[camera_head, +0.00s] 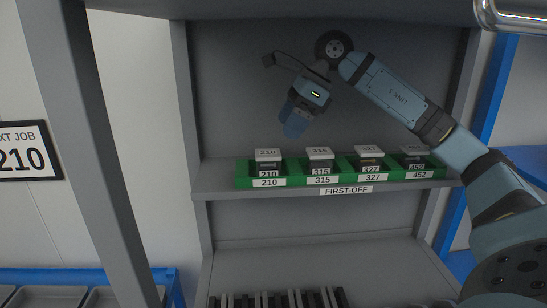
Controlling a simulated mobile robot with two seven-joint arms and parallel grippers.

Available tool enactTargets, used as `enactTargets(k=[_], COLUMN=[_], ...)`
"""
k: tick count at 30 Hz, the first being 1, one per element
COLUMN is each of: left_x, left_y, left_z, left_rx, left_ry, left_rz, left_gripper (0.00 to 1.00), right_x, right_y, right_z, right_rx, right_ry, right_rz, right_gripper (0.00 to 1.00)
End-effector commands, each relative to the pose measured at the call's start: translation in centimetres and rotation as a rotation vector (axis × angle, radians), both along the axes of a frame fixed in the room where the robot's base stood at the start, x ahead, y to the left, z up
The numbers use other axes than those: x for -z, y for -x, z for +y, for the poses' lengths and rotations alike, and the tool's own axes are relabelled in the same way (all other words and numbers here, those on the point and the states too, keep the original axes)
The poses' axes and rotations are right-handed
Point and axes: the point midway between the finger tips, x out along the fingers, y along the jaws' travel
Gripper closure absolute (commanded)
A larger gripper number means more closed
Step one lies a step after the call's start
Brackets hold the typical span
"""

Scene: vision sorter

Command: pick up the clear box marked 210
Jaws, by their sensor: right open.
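The clear box marked 210 (267,163) sits upright in the leftmost slot of a green tray (241,174) on the shelf. It has a pale lid with 210 on it, and a 210 label is on the tray front below it. My right gripper (294,124) is in the air above the tray, above and a little right of that box, apart from it. Its blue fingers point down, and it is open with nothing seen between them. My left gripper is not in view.
The shelf edge carries a FIRST-OFF label (346,190). Grey side walls and a back panel enclose the shelf. A sign reading 210 (24,152) hangs at left.

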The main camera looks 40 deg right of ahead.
Motion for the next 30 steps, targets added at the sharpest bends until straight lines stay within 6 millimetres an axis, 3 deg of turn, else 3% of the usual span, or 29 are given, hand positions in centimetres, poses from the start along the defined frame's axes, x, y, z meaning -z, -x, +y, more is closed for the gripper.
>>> enactTargets(k=[11, 19, 26, 30], left_x=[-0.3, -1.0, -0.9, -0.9], left_y=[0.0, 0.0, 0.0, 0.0], left_z=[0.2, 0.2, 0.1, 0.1], left_rx=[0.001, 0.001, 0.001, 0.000], left_ry=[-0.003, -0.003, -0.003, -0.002], left_rz=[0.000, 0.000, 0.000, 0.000], left_gripper=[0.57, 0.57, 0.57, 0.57], right_x=[2.7, 6.0, 6.4, 6.4], right_y=[-1.1, -2.4, -2.6, -2.6], right_z=[1.3, 2.9, 3.0, 3.0], right_rx=[-0.002, -0.003, 0.000, 0.000], right_ry=[-0.001, -0.001, 0.001, 0.000], right_rz=[0.003, 0.003, 0.001, 0.000], right_gripper=[0.18, 0.18, 0.18, 0.46])
